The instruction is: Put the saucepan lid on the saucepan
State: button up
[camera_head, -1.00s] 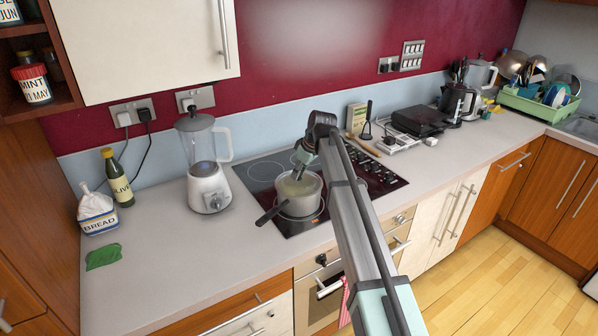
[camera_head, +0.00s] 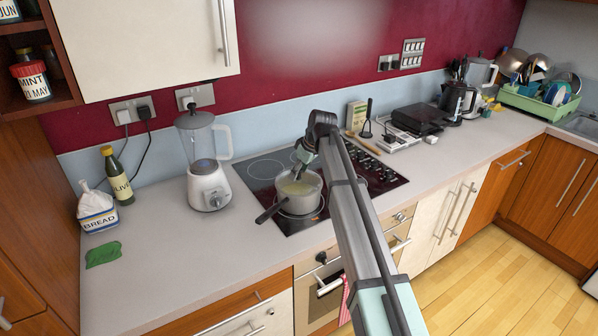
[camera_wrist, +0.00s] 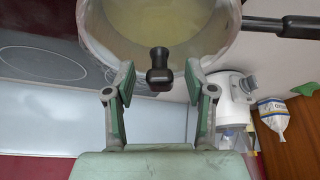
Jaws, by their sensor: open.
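The saucepan (camera_head: 302,201) stands on the hob with pale yellow contents and its dark handle pointing to the front left. In the wrist view, the saucepan (camera_wrist: 228,48) fills the top. The saucepan lid's black knob (camera_wrist: 160,72) shows between my fingers. The lid's pane looks like clear glass over the pan's mouth; I cannot tell exactly how its rim meets the pan. My gripper (camera_wrist: 160,80) is open, with one finger on each side of the knob and gaps between. In the head view, my gripper (camera_head: 298,174) is just above the pan, partly hidden by my arm.
The black hob (camera_head: 262,170) has free room left of and behind the pan. A blender (camera_head: 207,185) stands to the left, with an olive bottle (camera_head: 117,178) and bread bag (camera_head: 96,210) beyond. A dish rack (camera_head: 537,107) is at the far right.

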jog(key=v, duration=1.1)
jog(key=shift+s+d+r, duration=0.15)
jog(key=shift+r, duration=0.2)
